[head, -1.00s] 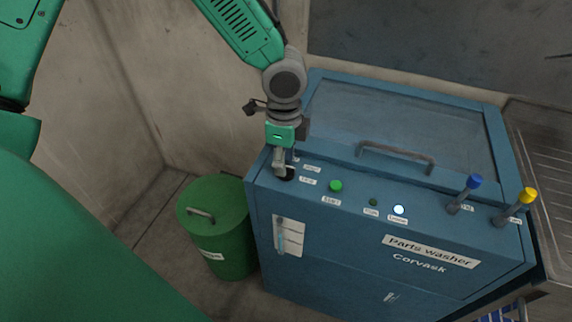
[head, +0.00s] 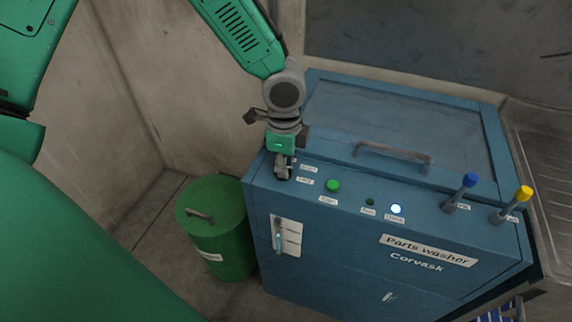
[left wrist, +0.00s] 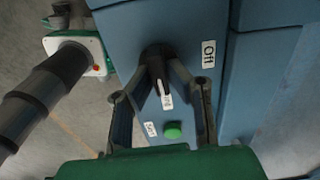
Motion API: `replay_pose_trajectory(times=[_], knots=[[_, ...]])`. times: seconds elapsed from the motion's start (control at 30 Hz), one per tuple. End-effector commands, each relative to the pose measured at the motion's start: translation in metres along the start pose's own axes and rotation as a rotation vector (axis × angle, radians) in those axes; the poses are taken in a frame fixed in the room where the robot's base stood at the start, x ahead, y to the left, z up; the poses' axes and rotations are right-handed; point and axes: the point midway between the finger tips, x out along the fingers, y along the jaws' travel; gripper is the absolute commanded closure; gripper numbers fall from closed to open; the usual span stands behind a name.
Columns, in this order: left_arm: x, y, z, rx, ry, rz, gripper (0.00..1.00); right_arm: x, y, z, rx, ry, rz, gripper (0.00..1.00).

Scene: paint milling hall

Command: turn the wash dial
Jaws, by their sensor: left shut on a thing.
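The wash dial (head: 281,176) is a small dark knob at the left end of the blue parts washer's (head: 340,240) top panel. My left gripper (head: 284,165) points down onto it and mostly hides it in the head view. In the left wrist view, the black dial (left wrist: 157,54) with a pale pointer mark sits between the fingertips (left wrist: 162,74) of this gripper. The gripper is shut on the dial. My right gripper is not in view.
A green button (head: 333,186), a lit white lamp (head: 396,209), and blue (head: 470,180) and yellow (head: 524,193) tipped levers stand along the panel. The lid handle (head: 392,154) is behind. A green lidded bin (head: 222,240) stands left of the washer.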

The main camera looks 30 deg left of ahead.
Motion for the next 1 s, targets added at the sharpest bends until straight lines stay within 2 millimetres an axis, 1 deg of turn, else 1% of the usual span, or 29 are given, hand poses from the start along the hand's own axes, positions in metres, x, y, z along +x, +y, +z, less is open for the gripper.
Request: replay_pose_trajectory(times=[0.03, 0.27, 1.0], knots=[[0.001, -0.001, 0.004, -0.018, -0.012, 0.0, 1.0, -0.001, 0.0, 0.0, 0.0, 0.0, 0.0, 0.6], [0.001, -0.001, 0.006, -0.157, -0.017, -0.001, 1.0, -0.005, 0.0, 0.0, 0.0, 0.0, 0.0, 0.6], [0.001, 0.002, 0.007, -0.852, -0.017, 0.001, 1.0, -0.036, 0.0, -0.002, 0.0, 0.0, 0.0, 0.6]])
